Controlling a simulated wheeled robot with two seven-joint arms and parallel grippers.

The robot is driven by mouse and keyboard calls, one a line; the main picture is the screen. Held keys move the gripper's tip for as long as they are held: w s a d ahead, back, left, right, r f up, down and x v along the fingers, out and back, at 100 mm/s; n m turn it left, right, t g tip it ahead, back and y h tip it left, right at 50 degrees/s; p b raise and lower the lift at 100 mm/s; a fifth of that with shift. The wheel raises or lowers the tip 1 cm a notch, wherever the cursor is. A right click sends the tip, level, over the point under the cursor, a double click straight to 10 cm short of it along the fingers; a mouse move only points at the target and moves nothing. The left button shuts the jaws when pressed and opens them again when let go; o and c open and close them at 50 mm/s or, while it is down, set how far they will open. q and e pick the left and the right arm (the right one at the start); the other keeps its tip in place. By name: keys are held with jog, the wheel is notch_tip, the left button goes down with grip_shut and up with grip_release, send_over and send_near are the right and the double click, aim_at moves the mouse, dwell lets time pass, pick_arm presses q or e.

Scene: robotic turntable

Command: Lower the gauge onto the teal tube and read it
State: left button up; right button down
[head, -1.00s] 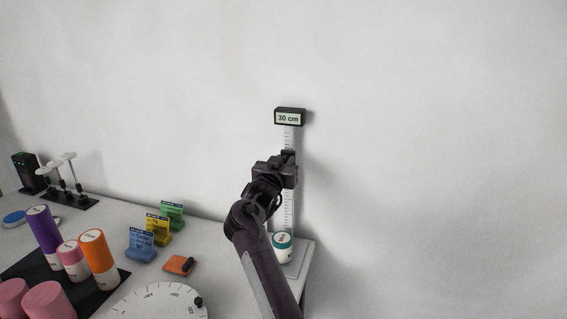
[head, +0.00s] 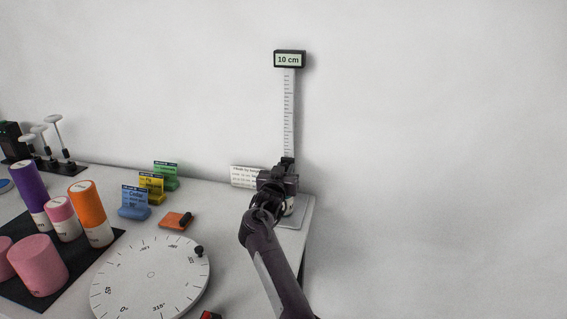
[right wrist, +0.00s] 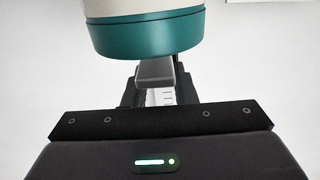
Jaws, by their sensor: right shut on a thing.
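The gauge is an upright white ruled post (head: 289,115) at the back right of the table. Its display (head: 289,60) at the top reads "10 cm". My right gripper (head: 278,180) is low on the post, shut on the gauge's slider; a grey piece of the slider (right wrist: 155,72) shows in the right wrist view. The teal tube (right wrist: 145,38) with its pale body fills the top of the right wrist view. In the head view the gripper hides most of it. I cannot tell whether the slider touches the tube. My left gripper is not in view.
A white dial turntable (head: 150,280) lies front centre. An orange block (head: 175,221) and blue, yellow and green card stands (head: 151,188) are behind it. Purple, orange and pink tubes stand left on a black mat (head: 110,245). A white card (head: 244,176) is left of the gauge.

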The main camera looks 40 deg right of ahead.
jog(key=shift+f, duration=0.9)
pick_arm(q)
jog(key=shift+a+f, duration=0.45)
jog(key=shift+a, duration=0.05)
pick_arm(e)
jog(key=c, duration=1.2)
grip_release()
pick_arm(q)
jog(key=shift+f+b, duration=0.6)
jog(key=shift+b, duration=0.2)
pick_arm(e)
jog(key=v, duration=0.8)
